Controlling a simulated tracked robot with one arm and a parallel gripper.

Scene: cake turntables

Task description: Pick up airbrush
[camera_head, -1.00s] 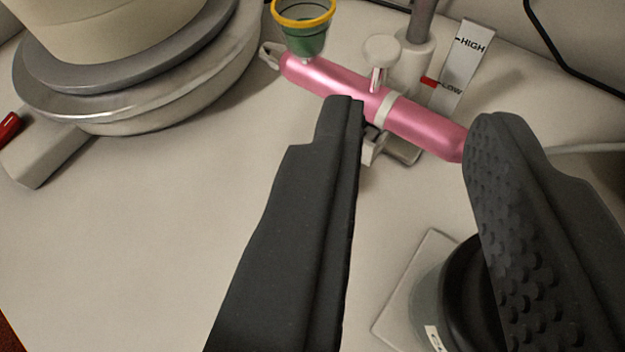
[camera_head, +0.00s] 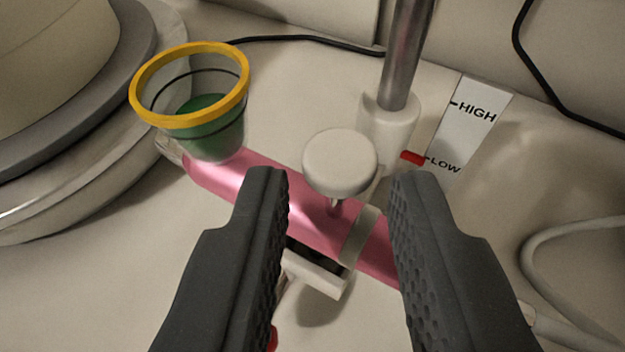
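The airbrush (camera_head: 310,223) is a pink tube lying slanted across the middle of the view, from upper left to lower right. A cup with a yellow rim and green contents (camera_head: 205,130) stands on its left end. A white round button (camera_head: 340,162) rises from its top. A pale band and a white holder (camera_head: 318,275) show at its middle. My gripper (camera_head: 340,190) is open, its dark fingers on either side of the middle part of the tube. The fingers hide parts of the tube. I cannot tell whether they touch it.
A metal post (camera_head: 403,60) in a white base stands just behind the airbrush. Beside it is a HIGH/LOW scale (camera_head: 470,120) with a red marker. A turntable (camera_head: 150,60) is at the left. A pale hose (camera_head: 545,240) curves at the right, and a black cable (camera_head: 300,39) runs behind.

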